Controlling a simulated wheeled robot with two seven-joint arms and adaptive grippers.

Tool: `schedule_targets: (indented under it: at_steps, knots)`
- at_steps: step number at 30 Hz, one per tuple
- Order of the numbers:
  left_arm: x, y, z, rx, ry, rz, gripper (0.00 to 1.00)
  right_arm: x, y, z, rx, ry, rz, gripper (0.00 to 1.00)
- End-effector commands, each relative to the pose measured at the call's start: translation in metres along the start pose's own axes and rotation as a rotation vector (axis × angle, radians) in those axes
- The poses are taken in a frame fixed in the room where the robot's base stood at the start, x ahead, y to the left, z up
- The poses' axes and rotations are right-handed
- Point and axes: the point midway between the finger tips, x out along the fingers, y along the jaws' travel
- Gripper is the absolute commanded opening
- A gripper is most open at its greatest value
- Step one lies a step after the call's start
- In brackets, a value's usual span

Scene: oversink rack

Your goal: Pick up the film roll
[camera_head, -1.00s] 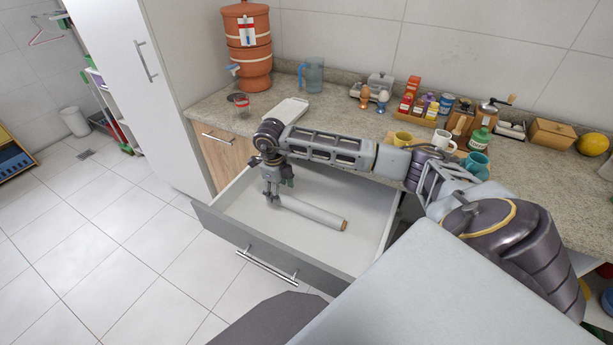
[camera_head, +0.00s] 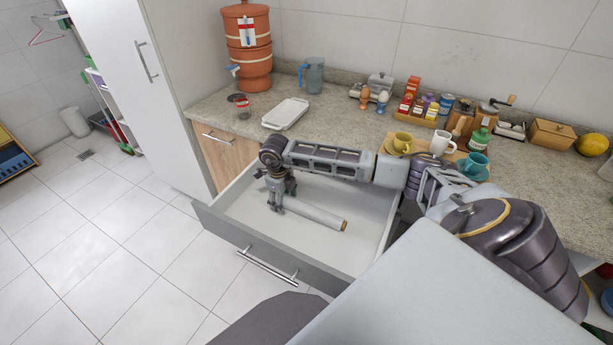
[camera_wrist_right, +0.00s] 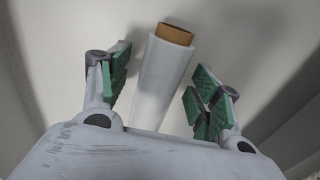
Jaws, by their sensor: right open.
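The film roll (camera_head: 318,215) is a white tube with a brown core end. It lies in the open drawer (camera_head: 245,215). My right gripper (camera_head: 276,208) is pointed down into the drawer at the roll's left end, which it partly hides. In the right wrist view the roll (camera_wrist_right: 163,80) runs between the two green-padded fingers of the open right gripper (camera_wrist_right: 160,93). Its brown end points away, and gaps show on both sides at the fingertips. The near part of the roll is hidden by the gripper body. My left gripper is not in view.
The drawer's front panel with its handle (camera_head: 266,266) and its side walls surround the roll. The counter above holds a white tray (camera_head: 285,114), a glass jar (camera_head: 242,106), a yellow cup (camera_head: 402,141), a teal cup (camera_head: 473,165) and spice boxes. The drawer floor is otherwise bare.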

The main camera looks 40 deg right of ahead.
Motion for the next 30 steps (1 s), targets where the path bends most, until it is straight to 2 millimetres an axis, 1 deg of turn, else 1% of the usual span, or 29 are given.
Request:
schedule_targets:
  at_steps: [3, 15, 27, 30]
  knots:
    - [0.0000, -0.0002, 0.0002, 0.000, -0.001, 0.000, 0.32, 0.0028, 0.0001, 0.0001, 0.000, 0.000, 0.000, 0.64]
    - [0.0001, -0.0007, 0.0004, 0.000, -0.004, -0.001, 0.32, 0.0026, 0.0002, 0.0001, 0.000, 0.000, 0.000, 0.64]
    - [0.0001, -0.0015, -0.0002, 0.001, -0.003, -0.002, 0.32, 0.0025, 0.0003, 0.0001, 0.000, 0.000, 0.000, 0.12]
    - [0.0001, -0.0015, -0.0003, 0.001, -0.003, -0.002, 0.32, 0.0023, 0.0001, 0.0002, 0.000, 0.000, 0.000, 0.11]
